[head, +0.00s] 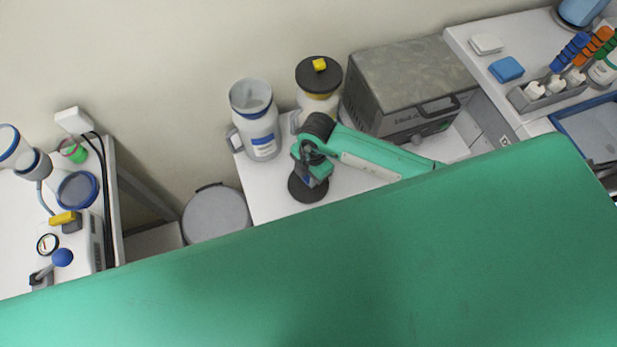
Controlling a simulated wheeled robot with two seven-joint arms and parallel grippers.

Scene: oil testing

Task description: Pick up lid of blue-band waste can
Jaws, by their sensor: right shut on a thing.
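The blue-band waste can (261,141) is a white jug-like can with a blue label and a side handle. It stands open-topped on the white table, left of the yellow-band can. A dark round lid (302,193) is below my right gripper (315,177), right of and in front of the blue-band can. My right gripper is shut on this lid, with a bit of blue showing between its fingers. The gripper hides part of the lid. I cannot tell whether the lid touches the table. My left gripper is not in view.
The yellow-band can (317,104) has a dark lid with a yellow knob. A grey metal box (414,80) stands to its right. A round grey bin (215,213) is left of the table. A large green part of my own body hides the foreground.

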